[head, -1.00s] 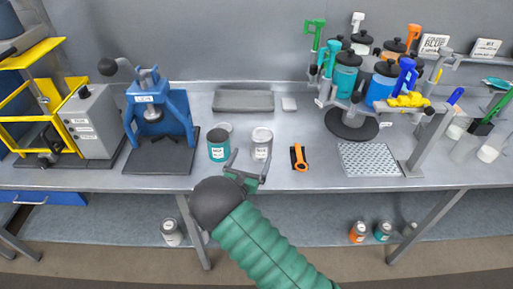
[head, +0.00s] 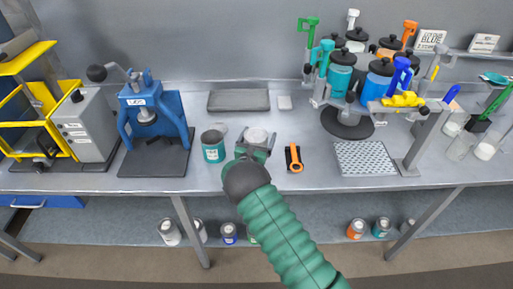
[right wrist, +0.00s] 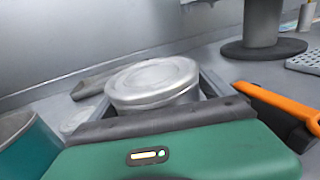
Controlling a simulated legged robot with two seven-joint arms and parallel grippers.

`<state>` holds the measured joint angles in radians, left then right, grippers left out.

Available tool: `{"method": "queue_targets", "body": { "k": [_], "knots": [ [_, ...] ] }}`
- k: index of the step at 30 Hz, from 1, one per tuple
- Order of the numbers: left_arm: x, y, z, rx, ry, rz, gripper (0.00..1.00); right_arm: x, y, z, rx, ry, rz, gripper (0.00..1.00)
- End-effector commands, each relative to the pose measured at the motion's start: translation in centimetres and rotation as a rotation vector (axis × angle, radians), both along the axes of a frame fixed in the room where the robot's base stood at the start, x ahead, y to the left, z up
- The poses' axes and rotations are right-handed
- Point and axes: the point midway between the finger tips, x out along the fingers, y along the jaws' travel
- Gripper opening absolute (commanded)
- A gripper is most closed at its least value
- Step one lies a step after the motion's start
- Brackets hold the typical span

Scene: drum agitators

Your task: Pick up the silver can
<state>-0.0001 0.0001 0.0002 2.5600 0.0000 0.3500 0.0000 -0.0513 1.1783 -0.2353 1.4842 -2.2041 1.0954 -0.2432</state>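The silver can (head: 257,134) stands upright on the bench, with its round metal lid up. My right gripper (head: 256,143) is low at the bench with one finger on each side of the can. In the right wrist view the can (right wrist: 153,84) sits between the fingers, just beyond the palm, and its lower part is hidden by the gripper. The fingers look spread, with a small gap at the right finger; no firm grip shows. My left gripper is not in view.
A teal-labelled can (head: 213,146) stands close on the left. An orange-and-black tool (head: 293,158) lies close on the right. A grey tray (head: 238,100) lies behind. A blue press (head: 152,115) stands left, and a carousel of containers (head: 347,115) stands right.

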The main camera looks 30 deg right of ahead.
Motion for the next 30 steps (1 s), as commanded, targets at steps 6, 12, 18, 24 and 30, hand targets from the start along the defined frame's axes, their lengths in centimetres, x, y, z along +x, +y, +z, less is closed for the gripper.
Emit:
{"method": "queue_targets", "body": {
  "k": [6, 12, 18, 24, 30],
  "knots": [
    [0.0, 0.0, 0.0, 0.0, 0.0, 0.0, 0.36, 0.0, 0.2, 0.1, -0.001, 0.0, 0.0, 0.61],
    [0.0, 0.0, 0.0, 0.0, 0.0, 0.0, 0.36, 0.0, 0.0, 0.1, -0.001, -0.001, 0.0, 0.35],
    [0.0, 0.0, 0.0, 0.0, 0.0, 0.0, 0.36, 0.0, 0.0, 0.3, -0.003, -0.005, 0.0, 0.13],
    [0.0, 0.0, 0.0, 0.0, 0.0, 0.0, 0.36, 0.0, 0.0, 0.4, -0.002, -0.004, 0.0, 0.13],
    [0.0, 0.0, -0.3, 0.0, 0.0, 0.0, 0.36, 0.1, 0.1, 3.9, -0.003, -0.007, 0.0, 0.13]
  ]
}}
